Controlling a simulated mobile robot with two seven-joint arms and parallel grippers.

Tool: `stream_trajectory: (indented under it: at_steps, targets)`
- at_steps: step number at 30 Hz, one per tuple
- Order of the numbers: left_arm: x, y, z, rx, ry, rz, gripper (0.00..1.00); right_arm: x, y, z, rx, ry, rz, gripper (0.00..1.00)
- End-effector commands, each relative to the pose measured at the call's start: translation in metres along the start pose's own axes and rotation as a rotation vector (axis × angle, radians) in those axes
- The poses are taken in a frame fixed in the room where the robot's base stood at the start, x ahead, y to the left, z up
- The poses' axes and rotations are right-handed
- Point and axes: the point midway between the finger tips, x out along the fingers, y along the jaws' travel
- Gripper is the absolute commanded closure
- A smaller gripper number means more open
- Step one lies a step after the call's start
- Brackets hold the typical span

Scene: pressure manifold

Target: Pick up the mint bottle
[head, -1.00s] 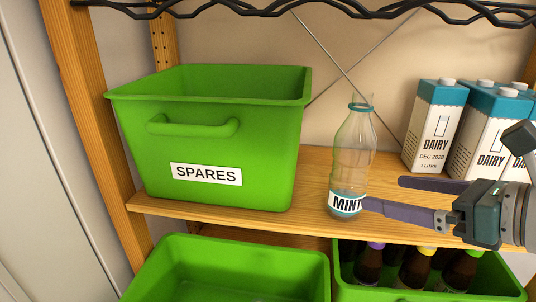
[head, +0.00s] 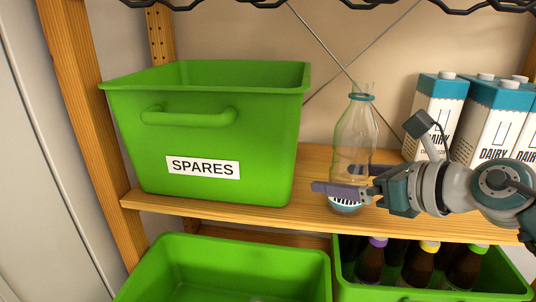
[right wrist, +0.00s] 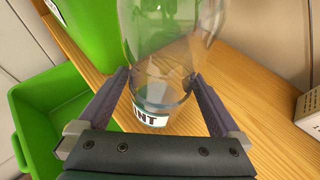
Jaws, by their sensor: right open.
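The mint bottle (head: 354,135) is clear with a teal ring at its neck and a white label low down. It stands upright on the wooden shelf, right of the green SPARES bin. My right gripper (head: 335,178) is open at the bottle's lower part, with one finger across the front of the label. My left gripper is not in view.
The green SPARES bin (head: 205,135) stands left of the bottle. Dairy cartons (head: 437,110) stand behind my right arm. Below are an empty-looking green bin (head: 225,270) and a green bin of dark bottles (head: 437,294). A black wire shelf (head: 430,6) hangs above.

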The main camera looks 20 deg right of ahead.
Motion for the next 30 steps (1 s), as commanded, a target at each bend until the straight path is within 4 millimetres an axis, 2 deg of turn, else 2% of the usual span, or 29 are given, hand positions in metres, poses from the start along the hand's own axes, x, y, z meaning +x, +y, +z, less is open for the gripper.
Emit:
stream_trajectory:
  at_steps: [3, 25, 30]
  targets:
    - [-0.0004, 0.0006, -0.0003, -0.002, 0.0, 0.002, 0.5, -0.0004, 0.0001, 0.0002, 0.0, 0.0, 0.0, 0.0]
    - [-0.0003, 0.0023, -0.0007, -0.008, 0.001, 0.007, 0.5, -0.0008, -0.0001, 0.0003, 0.001, -0.001, 0.0, 0.82]
    - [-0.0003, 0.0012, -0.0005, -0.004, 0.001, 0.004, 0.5, -0.0008, -0.0002, 0.0007, 0.001, -0.002, -0.001, 0.82]
